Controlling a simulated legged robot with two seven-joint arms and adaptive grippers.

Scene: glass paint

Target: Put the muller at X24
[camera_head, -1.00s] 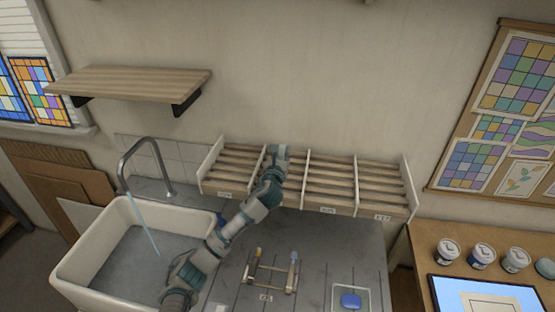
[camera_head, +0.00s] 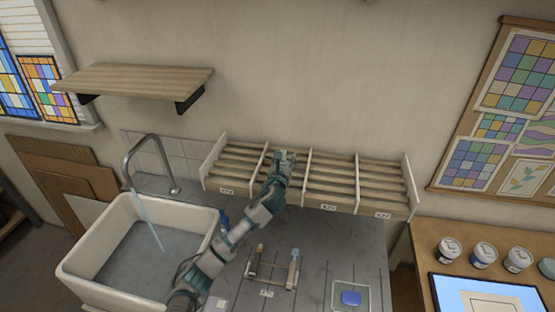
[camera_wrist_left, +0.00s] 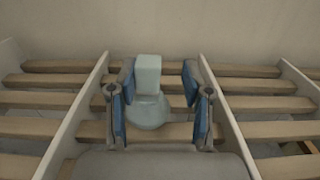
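The muller (camera_wrist_left: 148,95) is a pale grey-green piece with a blocky handle and a wide round foot. In the left wrist view it stands upright on the wooden slats of a rack compartment. My left gripper (camera_wrist_left: 160,95) is open around it; the left finger is close to the handle, and a clear gap shows on the right. In the head view my left gripper (camera_head: 284,157) is over the second compartment from the left of the slatted rack (camera_head: 330,185). My arm hides that compartment's label, and the other labels are too small to read surely. My right gripper is not in view.
White dividers (camera_wrist_left: 78,115) stand on both sides of my gripper. A white sink (camera_head: 75,268) with a running tap (camera_head: 150,150) is at left. A wooden shelf (camera_head: 140,80) hangs above.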

